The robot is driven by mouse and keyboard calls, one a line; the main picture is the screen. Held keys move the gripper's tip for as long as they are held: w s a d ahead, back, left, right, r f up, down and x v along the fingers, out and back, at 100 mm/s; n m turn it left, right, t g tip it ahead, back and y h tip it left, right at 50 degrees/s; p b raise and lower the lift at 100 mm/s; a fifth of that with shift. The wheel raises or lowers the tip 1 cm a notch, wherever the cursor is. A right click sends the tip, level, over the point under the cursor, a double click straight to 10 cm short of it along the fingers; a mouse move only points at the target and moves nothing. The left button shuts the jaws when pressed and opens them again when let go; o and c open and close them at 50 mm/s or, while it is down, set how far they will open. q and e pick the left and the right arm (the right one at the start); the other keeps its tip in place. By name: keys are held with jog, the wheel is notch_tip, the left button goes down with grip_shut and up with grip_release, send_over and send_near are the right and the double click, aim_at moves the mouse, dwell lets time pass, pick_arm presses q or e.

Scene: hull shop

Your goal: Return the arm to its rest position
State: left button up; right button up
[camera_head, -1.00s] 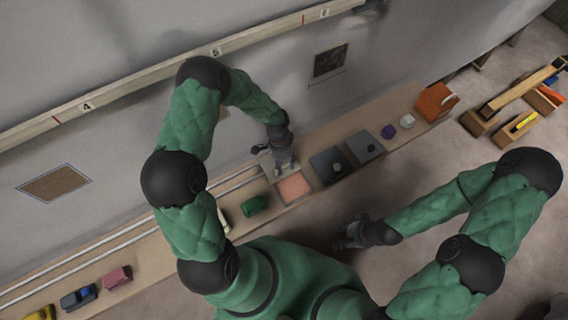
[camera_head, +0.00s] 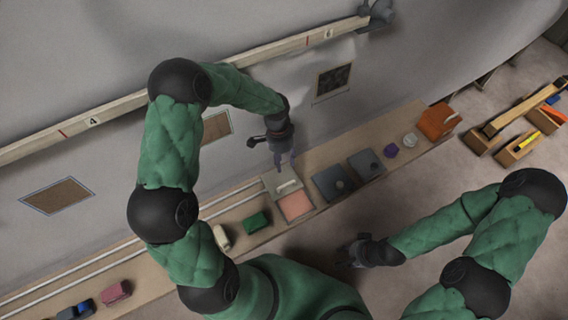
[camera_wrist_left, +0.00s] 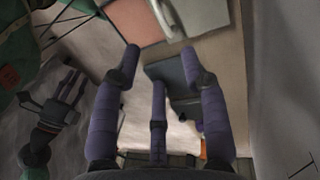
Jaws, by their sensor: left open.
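My left gripper (camera_head: 283,158) is open and empty in the head view. It hangs above the wall shelf, just over a light tray with a white handle-like piece (camera_head: 288,187) and a pink pad (camera_head: 296,205). In the left wrist view my left gripper's purple fingers (camera_wrist_left: 158,75) are spread with nothing between them. The pink pad also shows there (camera_wrist_left: 133,22). My right gripper (camera_head: 350,253) is low in front of the shelf, over the floor; its finger opening is too small to make out.
The shelf (camera_head: 330,150) runs along the wall. On it are dark grey boxes (camera_head: 333,181), a purple item (camera_head: 391,150), an orange box (camera_head: 437,120), a green block (camera_head: 256,222) and a pink block (camera_head: 116,291). Wooden crates (camera_head: 517,147) stand at the right. Floor between is clear.

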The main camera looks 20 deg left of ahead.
pick_arm(q)
jog(key=shift+f, duration=0.1)
dwell(0.4)
jog(key=s+d+f+n, duration=0.1)
jog(key=s+d+f, duration=0.1)
jog(key=f, duration=0.1)
jog(key=s+d+f+n+h, duration=0.1)
jog(key=s+d+f+n, duration=0.1)
jog(key=s+d+f, duration=0.1)
jog(key=s+d+f+n+h, duration=0.1)
jog(key=s+d+f, duration=0.1)
jog(key=d+f, duration=0.1)
jog(key=shift+s+f+t, duration=0.3)
jog(key=shift+f, duration=0.1)
jog(key=s+d+f+n+t, duration=0.1)
jog(key=s+d+f+n, duration=0.2)
jog(key=s+n, duration=0.3)
jog(key=s+f, duration=0.1)
jog(key=s, duration=0.3)
jog(key=shift+d+f, duration=0.15)
